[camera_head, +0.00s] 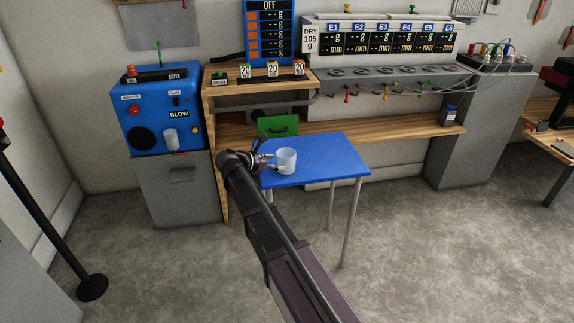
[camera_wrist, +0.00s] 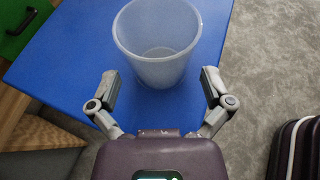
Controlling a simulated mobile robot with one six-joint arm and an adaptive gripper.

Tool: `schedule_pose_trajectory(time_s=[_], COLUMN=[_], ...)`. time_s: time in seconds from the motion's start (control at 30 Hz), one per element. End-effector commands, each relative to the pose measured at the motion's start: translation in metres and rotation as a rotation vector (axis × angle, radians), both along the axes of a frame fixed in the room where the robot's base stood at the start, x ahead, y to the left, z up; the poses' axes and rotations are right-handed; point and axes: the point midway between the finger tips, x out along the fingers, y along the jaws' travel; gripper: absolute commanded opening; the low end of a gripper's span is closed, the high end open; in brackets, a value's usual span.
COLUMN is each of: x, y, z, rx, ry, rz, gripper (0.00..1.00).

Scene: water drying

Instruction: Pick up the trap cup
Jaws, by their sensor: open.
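A translucent whitish cup (camera_head: 287,162) stands upright on a small blue table (camera_head: 335,160), near its left side. It also shows in the wrist view (camera_wrist: 158,45), just beyond my fingertips. My gripper (camera_head: 268,161) is at the left edge of the table, beside the cup. In the wrist view my gripper (camera_wrist: 161,82) has its two fingers spread apart, one toward each side of the cup's lower part, with nothing held between them. Another small whitish cup (camera_head: 170,138) is at the front of the blue BLOW machine. No label shows which cup is the trap cup.
The blue BLOW machine (camera_head: 153,108) stands on a grey cabinet (camera_head: 178,190) at left. A wooden bench (camera_head: 400,127) with a green-fronted drawer (camera_head: 278,126) runs behind the table. A black post (camera_head: 45,220) stands at far left. The grey floor (camera_head: 440,240) at right is clear.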

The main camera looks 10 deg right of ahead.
Motion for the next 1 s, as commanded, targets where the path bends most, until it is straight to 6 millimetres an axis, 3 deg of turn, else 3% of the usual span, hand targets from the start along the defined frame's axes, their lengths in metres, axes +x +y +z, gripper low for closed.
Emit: schedule_pose_trajectory(time_s=[0.4,1.0], x=[0.015,0.016], y=[-0.035,-0.037], z=[-0.019,-0.018], rx=[0.000,0.000], ry=[0.000,0.000], rz=[-0.001,0.000], gripper=[1.00,1.00])
